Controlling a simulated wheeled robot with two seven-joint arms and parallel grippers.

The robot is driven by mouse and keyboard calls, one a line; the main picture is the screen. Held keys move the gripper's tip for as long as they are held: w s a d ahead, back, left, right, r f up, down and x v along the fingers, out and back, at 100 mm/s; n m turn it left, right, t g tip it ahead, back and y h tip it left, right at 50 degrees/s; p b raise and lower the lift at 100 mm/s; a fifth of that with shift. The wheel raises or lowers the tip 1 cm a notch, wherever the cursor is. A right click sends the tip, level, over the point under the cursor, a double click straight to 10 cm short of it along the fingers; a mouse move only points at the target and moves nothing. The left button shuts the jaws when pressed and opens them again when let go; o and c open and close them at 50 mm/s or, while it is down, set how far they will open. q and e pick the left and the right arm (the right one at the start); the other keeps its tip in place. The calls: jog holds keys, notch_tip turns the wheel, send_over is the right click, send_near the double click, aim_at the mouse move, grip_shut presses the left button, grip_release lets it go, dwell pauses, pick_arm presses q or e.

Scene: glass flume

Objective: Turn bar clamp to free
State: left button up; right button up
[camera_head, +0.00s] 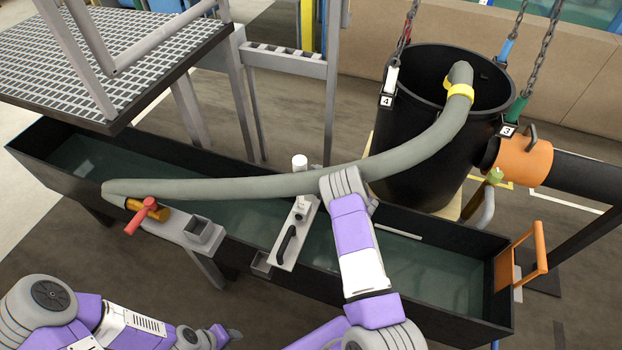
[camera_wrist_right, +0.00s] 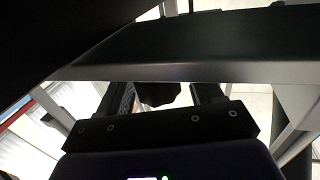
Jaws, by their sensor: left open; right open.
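A red T-shaped handle (camera_head: 140,217) sits by an orange-brown fitting at the left end of the grey hose, at the near rim of the long trough. A pale plate with a black handle (camera_head: 287,244) crosses the trough further right. I cannot tell for certain which is the bar clamp. My left gripper (camera_head: 228,336) is low at the bottom edge, open, and clear of both. My right arm reaches over the trough; its gripper is not visible in the head view. In the right wrist view the right gripper (camera_wrist_right: 165,96) is open, with an unclear dark shape beyond its fingers.
The grey hose (camera_head: 290,184) runs above the water-filled black trough (camera_head: 440,232) into a black barrel (camera_head: 425,150) hung with chains. A grated platform (camera_head: 130,45) stands at back left. An orange frame (camera_head: 525,260) is at the trough's right end.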

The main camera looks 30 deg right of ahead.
jog(key=c, duration=0.9)
jog(key=m+h, duration=0.1)
jog(key=t+h+p, duration=0.1)
jog(key=shift+w+d+r+m+h, duration=0.1)
jog(key=shift+r+m+h, duration=0.05)
jog(key=shift+m+h, duration=0.2)
jog(key=shift+c, duration=0.2)
jog(key=m+h, duration=0.1)
jog(key=h, duration=0.1)
jog(key=m+h, duration=0.2)
jog(key=shift+d+t+h, duration=0.2)
jog(key=shift+t+h, duration=0.05)
jog(key=shift+t, duration=0.05)
jog(key=o, duration=0.9)
jog(key=shift+o, duration=0.2)
jog(key=s+p, duration=0.2)
jog(key=s, duration=0.5)
jog(key=shift+s, duration=0.25)
